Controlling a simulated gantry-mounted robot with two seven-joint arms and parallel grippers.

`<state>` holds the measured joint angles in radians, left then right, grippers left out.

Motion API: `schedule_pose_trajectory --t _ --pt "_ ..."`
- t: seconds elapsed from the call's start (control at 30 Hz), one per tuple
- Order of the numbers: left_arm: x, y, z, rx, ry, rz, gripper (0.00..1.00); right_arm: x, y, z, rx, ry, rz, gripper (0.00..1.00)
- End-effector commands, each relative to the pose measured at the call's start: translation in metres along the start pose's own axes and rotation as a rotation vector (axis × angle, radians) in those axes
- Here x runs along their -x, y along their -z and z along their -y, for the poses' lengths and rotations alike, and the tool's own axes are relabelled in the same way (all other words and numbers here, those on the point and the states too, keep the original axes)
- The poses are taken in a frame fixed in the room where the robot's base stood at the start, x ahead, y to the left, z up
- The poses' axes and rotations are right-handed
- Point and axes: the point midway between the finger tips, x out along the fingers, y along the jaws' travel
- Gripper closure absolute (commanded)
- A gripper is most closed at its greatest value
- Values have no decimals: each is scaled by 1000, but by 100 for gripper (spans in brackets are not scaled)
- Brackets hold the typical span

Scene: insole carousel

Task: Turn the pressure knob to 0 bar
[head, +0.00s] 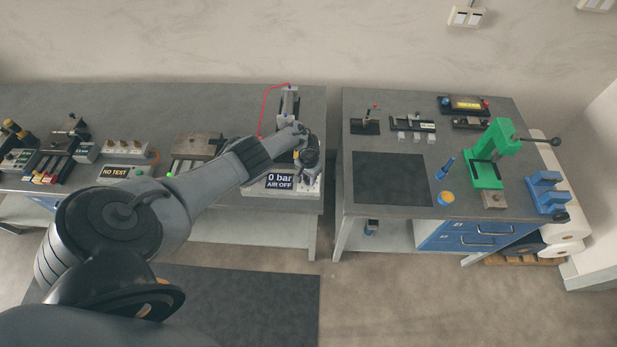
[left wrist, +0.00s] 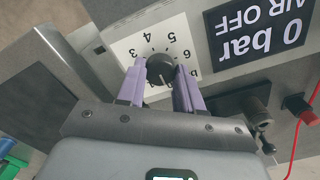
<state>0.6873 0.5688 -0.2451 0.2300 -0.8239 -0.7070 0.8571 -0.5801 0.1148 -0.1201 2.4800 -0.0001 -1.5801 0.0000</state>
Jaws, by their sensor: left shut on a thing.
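The pressure knob (left wrist: 160,69) is a round black knob on a white dial plate (left wrist: 180,30) with black numbers around it. It shows in the left wrist view, where the picture is upside down. A pale line marks the knob, but I cannot read which number it meets, as the lower dial is hidden. My left gripper (left wrist: 160,84) has its two purple fingers on either side of the knob and is shut on it. In the head view my left gripper (head: 309,178) is at the front right corner of the left bench. My right gripper is not in view.
A sign reading "0 bar AIR OFF" (head: 279,181) stands beside the dial. A black lever (left wrist: 259,112) and a red button (left wrist: 301,108) lie close by, with a red hose (head: 264,112) behind. A gap separates this bench from the right bench (head: 384,205).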

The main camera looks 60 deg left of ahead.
Motion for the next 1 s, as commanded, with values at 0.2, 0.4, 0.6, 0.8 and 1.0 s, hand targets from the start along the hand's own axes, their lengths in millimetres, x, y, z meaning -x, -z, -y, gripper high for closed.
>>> schedule_pose_trajectory --t 0.2,0.4,0.6,0.8,1.0 --pt "1 0 0 -1 -1 0 39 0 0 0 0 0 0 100" --pt "0 0 0 -1 0 0 39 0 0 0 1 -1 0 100" --pt "9 0 0 -2 0 -1 39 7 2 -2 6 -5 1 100" --pt "36 1 0 -3 0 -2 39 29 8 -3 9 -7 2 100" --pt "70 0 1 -3 2 -2 39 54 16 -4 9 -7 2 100"
